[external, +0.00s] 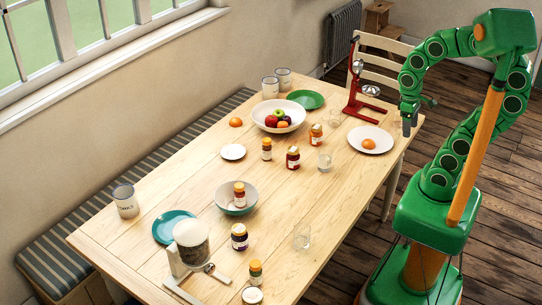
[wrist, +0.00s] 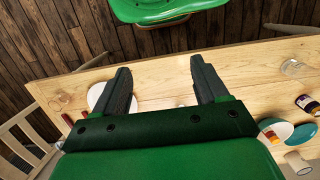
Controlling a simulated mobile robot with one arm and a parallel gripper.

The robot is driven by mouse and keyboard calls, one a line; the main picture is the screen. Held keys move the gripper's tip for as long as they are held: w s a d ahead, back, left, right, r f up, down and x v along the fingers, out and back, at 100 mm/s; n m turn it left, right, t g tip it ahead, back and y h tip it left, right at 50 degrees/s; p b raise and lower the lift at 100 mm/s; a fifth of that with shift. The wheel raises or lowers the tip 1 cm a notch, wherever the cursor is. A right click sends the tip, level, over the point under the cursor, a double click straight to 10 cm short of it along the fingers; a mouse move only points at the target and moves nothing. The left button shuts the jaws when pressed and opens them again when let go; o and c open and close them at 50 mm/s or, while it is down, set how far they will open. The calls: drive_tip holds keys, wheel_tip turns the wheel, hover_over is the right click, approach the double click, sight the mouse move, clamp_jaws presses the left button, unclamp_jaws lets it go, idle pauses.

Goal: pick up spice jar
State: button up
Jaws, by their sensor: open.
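One jar (external: 267,149), one jar (external: 293,158) and one jar (external: 316,134) are near the middle. Another jar (external: 239,195) stands in a pale bowl (external: 230,209). A dark jar (external: 239,237) and an orange-lidded jar (external: 255,271) are nearer the front. The frames do not single out one jar. My gripper (external: 407,124) is at the table's right edge beside a white plate (external: 356,143). In the wrist view my gripper (wrist: 160,74) is open and empty.
A red stand (external: 353,92), a fruit bowl (external: 266,118), and a glass (external: 325,162) are near the jars. Bare wood (external: 270,195) lies between the groups. A chair (external: 380,56) is behind the table.

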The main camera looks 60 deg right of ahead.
drive_tip(key=w+a+f+m+t+y, duration=0.2)
drive_tip(key=w+a+f+t, duration=0.15)
drive_tip(key=w+a, duration=0.95)
drive_tip(key=w+a+f+m+y, duration=0.2)
drive_tip(key=w+a, duration=0.1)
drive_tip(key=a, duration=0.6)
drive_tip(key=w+a+f+m+y, duration=0.2)
drive_tip(key=w+a+y, duration=0.15)
drive_tip(key=a, duration=0.65)
drive_tip(key=w+a+f+m+t+y, duration=0.15)
drive_tip(key=a+m, duration=0.25)
drive_tip(key=a, duration=0.7)
drive_tip(key=m+t+y, duration=0.2)
drive_tip(key=m+t, duration=0.3)
drive_tip(key=m, duration=1)
approach(256, 266)
drive_tip(key=w+f, duration=0.2)
drive_tip(key=w, duration=0.1)
drive_tip(key=shift+f, duration=0.15)
drive_tip(key=shift+w+a+f, duration=0.35)
drive_tip(key=shift+w+a, duration=0.05)
drive_tip(key=shift+a, duration=0.15)
drive_tip(key=shift+s+f+x, duration=0.1)
drive_tip(key=shift+s+x, duration=0.1)
drive_tip(key=shift+x, duration=1.35)
drive_tip(key=shift+s+f+x, duration=0.1)
drive_tip(key=shift+s+x, duration=0.1)
drive_tip(key=shift+x, duration=1.35)
